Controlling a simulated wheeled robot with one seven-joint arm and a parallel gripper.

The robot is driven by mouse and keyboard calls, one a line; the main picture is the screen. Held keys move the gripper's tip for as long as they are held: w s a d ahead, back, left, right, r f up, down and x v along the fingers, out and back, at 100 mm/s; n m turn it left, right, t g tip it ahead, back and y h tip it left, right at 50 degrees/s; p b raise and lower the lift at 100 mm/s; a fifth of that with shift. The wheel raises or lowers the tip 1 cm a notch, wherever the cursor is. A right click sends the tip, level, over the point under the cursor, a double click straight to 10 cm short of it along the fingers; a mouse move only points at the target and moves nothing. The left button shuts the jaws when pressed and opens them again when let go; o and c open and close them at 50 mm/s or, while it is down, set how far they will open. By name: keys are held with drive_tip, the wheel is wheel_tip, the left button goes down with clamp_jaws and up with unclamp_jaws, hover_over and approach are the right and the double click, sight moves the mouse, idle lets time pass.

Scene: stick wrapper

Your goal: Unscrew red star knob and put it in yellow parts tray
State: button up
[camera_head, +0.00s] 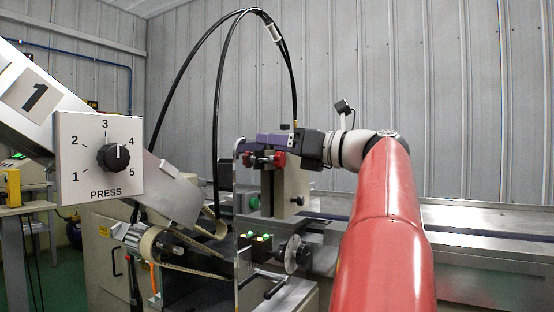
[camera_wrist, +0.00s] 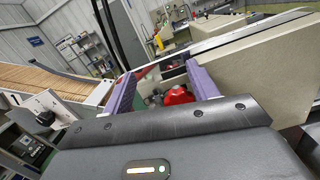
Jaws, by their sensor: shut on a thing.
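My gripper (camera_head: 250,146), with purple fingers, reaches in from the right at the upright machine head. It also shows in the wrist view (camera_wrist: 163,70), its fingers apart with red parts between them. A red star knob (camera_head: 278,159) is just below the fingers in the head view; it looks large and close in the wrist view (camera_wrist: 180,95). The gripper is shut on a red knob, but the finger contact is partly hidden. I cannot make out the yellow parts tray for certain.
A yellow box-like thing (camera_head: 13,188) stands on a bench at the far left. The PRESS dial panel (camera_head: 98,158) and a slanted conveyor are at left. A hand crank (camera_head: 275,285) and lit buttons are below the gripper. Black hoses (camera_head: 225,80) arch above.

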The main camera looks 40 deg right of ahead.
sight(284, 166)
drive_tip(key=f+m, duration=0.1)
drive_tip(key=d+f+m, duration=0.1)
drive_tip(key=f, duration=0.1)
drive_tip(key=w+f+m+g, duration=0.1)
drive_tip(key=shift+d+f+h, duration=0.25)
drive_tip(key=shift+f+h, duration=0.05)
drive_tip(key=shift+f, duration=0.05)
drive_tip(key=shift+s+a, duration=0.1)
drive_tip(key=shift+a, duration=0.05)
drive_tip(key=shift+a+f, duration=0.15)
drive_tip(key=shift+f, duration=0.25)
